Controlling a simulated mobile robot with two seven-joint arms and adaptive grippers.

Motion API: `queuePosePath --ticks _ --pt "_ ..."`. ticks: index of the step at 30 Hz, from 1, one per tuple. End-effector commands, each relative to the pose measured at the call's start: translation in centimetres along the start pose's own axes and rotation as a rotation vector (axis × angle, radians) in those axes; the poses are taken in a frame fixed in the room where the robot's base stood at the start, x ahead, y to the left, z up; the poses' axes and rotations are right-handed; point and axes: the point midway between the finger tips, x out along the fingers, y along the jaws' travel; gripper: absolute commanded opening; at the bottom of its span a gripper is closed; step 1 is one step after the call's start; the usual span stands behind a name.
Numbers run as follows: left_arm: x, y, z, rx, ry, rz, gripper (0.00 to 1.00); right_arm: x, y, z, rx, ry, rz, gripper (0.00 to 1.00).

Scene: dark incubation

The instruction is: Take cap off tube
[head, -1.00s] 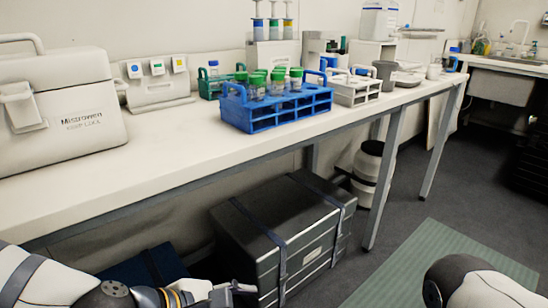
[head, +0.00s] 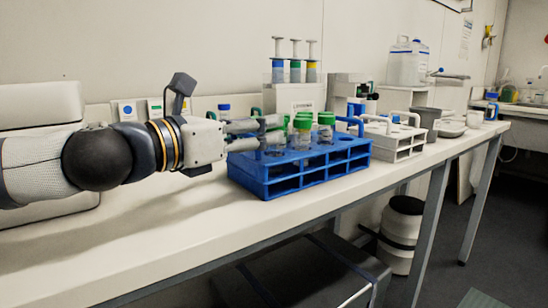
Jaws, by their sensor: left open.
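A blue rack (head: 312,180) stands on the white bench and holds clear tubes with green caps. The green-capped tubes (head: 302,128) show at the rack's middle, and another green cap (head: 326,118) is just right of them. My left gripper (head: 268,134) reaches in from the left over the rack's left end, fingers pointing right. It is open, with its fingers level with the tube tops. The fingers partly hide tubes at that end, so I cannot tell whether one stands between them. My right gripper is out of view.
A white rack (head: 395,143) stands right of the blue rack, with a grey cup (head: 428,122) beyond it. The bench front (head: 190,240) is clear.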

Motion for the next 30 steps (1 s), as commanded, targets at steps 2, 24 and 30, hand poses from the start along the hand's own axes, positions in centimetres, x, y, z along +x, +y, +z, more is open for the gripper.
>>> queuePosePath --ticks 2,24,30 --pt "1.6 -0.3 -0.3 0.0 0.001 -0.001 0.52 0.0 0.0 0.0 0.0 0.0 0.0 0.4" --pt "3.1 -0.2 -0.3 0.0 0.001 -0.001 0.11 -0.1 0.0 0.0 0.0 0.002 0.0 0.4" --pt "3.1 -0.2 0.6 0.003 -0.001 -0.001 0.11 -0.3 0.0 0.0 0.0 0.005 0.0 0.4"
